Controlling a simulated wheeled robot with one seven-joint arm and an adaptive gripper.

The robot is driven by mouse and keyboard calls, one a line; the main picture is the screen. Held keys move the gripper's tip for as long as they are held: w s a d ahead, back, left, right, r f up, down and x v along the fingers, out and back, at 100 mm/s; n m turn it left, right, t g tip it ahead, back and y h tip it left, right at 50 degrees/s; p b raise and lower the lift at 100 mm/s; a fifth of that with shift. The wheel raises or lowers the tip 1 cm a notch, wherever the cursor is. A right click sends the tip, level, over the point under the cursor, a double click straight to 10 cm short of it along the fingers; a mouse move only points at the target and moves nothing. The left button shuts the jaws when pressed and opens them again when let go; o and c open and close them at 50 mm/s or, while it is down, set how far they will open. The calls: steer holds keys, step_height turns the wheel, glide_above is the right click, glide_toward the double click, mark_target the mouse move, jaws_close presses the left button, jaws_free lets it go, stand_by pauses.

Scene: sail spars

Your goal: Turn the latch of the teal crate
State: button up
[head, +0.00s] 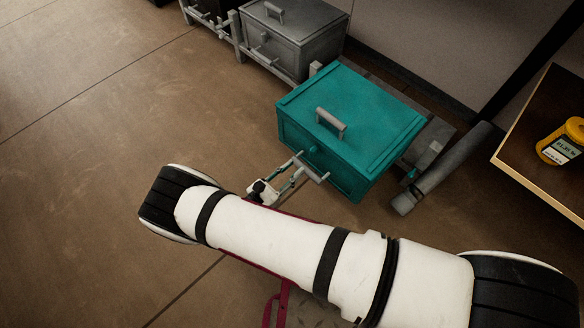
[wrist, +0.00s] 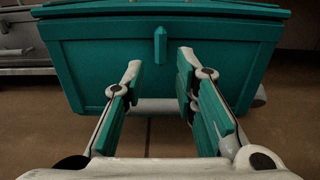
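The teal crate (head: 385,125) sits low, closed, with a grey handle (head: 331,122) on its lid. Its front face (wrist: 230,70) fills much of the wrist view. The latch (wrist: 160,45) is a small teal upright piece with a pointed top, near the upper middle of that face. It also shows in the head view (head: 313,149) as a small knob. My gripper (wrist: 158,68) is open, its fingertips apart and just in front of the crate, to either side of the latch and a little below it. Nothing is held between the fingers. Contact cannot be seen.
A grey crate (head: 293,38) stands behind and left of the teal one. A dark roll-shaped bar (head: 450,167) lies to its right. Open brown floor (head: 100,110) lies to the left.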

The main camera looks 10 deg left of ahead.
mark_target(310, 155)
steer(key=p+x, duration=0.1)
steer(key=x, duration=0.6)
steer(key=shift+w+d, duration=0.15)
steer(key=shift+w, duration=0.05)
jaws_close()
